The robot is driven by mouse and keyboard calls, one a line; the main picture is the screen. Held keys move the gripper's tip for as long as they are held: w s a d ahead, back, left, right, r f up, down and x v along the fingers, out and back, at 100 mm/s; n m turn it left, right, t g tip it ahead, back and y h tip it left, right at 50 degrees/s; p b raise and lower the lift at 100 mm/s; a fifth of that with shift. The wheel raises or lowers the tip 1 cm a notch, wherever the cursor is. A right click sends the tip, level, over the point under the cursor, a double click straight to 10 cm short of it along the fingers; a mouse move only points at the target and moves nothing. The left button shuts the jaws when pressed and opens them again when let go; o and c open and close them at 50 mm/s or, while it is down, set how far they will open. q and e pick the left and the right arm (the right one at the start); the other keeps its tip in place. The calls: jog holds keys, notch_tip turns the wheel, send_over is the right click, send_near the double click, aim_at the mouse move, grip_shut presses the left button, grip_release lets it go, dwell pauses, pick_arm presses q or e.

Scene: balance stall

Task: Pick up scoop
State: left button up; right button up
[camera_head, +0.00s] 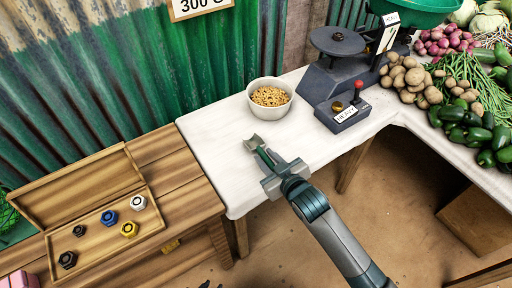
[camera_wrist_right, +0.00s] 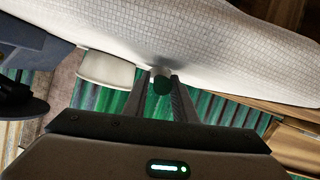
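The scoop (camera_head: 253,143) has a grey metal head and a green handle. It is at the white counter's front part, its head towards the bowl. My right gripper (camera_head: 265,157) comes from the lower right, with its fingers on both sides of the handle. In the right wrist view the handle's dark green end (camera_wrist_right: 162,85) fills the narrow gap between the fingers. I cannot tell whether the scoop is clear of the counter. Dark tips at the bottom edge seem to be my left gripper (camera_head: 211,284); the rest is out of frame.
A white bowl (camera_head: 270,113) of grain stands behind the scoop. A dark scale (camera_head: 345,85) stands to its right, with vegetables beyond. An open wooden box (camera_head: 90,195) with coloured weights lies on the left table. The white counter (camera_head: 215,150) is bare left of the scoop.

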aim_at(266, 157)
grip_shut()
jog(key=shift+r, duration=0.8)
notch_tip(266, 157, up, 3)
jog(key=shift+f, duration=0.15)
jog(key=d+r+b, duration=0.1)
jog(key=d+r, duration=0.5)
jog(key=d, duration=0.5)
jog(key=shift+s+d+r, duration=0.15)
jog(key=shift+d+r, duration=0.15)
jog(key=shift+r, duration=0.1)
